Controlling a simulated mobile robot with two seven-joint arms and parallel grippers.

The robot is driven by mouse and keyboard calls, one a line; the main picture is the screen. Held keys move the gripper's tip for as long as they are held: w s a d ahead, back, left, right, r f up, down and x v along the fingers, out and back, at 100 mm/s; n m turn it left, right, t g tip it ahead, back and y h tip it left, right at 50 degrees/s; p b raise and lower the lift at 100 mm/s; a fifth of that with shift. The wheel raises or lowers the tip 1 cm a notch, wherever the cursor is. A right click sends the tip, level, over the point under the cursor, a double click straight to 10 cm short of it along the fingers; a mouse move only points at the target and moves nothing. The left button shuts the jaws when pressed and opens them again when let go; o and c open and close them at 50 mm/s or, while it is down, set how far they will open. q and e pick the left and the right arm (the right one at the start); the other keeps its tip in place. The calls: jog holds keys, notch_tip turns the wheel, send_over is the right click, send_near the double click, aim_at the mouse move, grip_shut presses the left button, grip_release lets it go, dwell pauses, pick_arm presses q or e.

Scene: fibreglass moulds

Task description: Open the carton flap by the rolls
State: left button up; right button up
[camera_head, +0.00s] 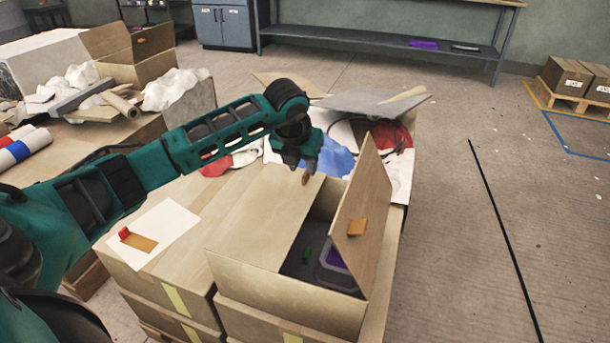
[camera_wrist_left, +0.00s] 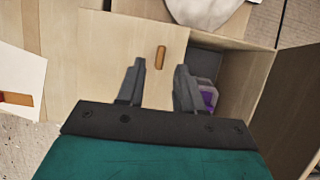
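The carton (camera_head: 275,272) in front has one flap (camera_head: 367,225) standing up on its right side, with an orange tab (camera_head: 356,227) on it. Its other flap (camera_wrist_left: 115,50) lies flat, with a small wooden tab (camera_wrist_left: 160,55). That tab also shows in the head view (camera_head: 306,179). My left gripper (camera_head: 303,163) is above the flat flap. In the wrist view its fingers (camera_wrist_left: 159,66) are apart and empty, the tab just beyond and between their tips; I cannot tell whether they touch. The rolls (camera_head: 20,148), red, white and blue, lie at the far left. My right gripper is not in view.
Inside the carton are a clear tub (camera_head: 335,268) with purple contents and a green item (camera_head: 307,255). A white card (camera_head: 155,236) lies on the left box. Cloths (camera_head: 335,158) and a grey board (camera_head: 365,102) lie behind. Floor at right is mostly clear.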

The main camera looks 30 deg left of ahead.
aim_at(305, 174)
pick_arm(q)
jog(key=shift+b+x, duration=0.3)
jog(key=shift+x, duration=1.7)
jog(key=shift+c, duration=0.4)
grip_shut()
